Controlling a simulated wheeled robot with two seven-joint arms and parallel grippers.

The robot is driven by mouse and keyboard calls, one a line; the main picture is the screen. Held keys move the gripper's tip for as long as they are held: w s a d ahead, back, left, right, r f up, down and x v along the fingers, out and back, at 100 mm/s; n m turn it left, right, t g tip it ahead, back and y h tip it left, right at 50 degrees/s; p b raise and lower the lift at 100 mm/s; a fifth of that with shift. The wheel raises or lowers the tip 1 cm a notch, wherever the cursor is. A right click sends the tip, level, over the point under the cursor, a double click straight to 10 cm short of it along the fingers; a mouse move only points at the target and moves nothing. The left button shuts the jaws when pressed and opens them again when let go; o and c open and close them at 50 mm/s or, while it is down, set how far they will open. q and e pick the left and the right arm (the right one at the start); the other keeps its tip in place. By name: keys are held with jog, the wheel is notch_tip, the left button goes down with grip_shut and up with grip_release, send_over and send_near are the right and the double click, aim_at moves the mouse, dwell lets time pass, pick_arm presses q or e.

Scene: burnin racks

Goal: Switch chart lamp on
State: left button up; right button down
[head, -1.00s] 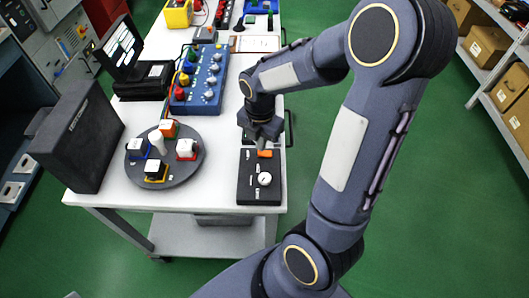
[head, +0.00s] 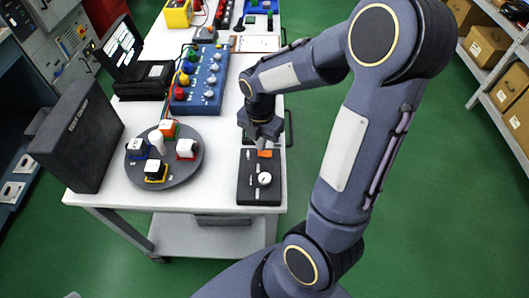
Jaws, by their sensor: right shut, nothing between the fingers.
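A black control box (head: 244,187) with a round white dial (head: 264,179) lies at the front right of the white table. An orange switch (head: 265,153) is at its far end. My right gripper (head: 262,143) points down at this far end, right at the orange switch. Its fingers are shut and empty. They partly hide the switch, and I cannot tell whether they touch it. No part is plainly marked as the chart lamp. My left gripper is not in view.
A round grey disc (head: 190,170) with several coloured blocks stands left of the box. A dark upright panel (head: 80,140) is at the table's left edge. A blue box with knobs (head: 207,82) lies farther back. Shelves with cartons (head: 487,45) stand at right.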

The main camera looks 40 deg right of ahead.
jog(key=shift+f+b, duration=0.8)
jog(key=shift+f, duration=0.2)
dwell(0.3)
notch_tip(320, 180, up, 7)
jog(key=p, duration=0.6)
jog(key=shift+r, duration=0.1)
dwell(0.6)
jog(key=s+a+r+m+t+y, duration=0.2)
jog(key=s+a+r+m, duration=0.3)
jog(key=m, duration=0.7)
jog(key=s+a+r+m+t+y, duration=0.1)
jog(key=s+a+r+m+t, duration=0.2)
jog(key=s+a+r+m, duration=0.2)
jog(key=shift+s+a+r+m+t+y, duration=0.15)
jog(key=shift+s+m+t+y, duration=0.2)
jog(key=shift+s+m, duration=2.2)
jog(key=shift+w+m, duration=0.75)
jog(key=shift+w, duration=0.15)
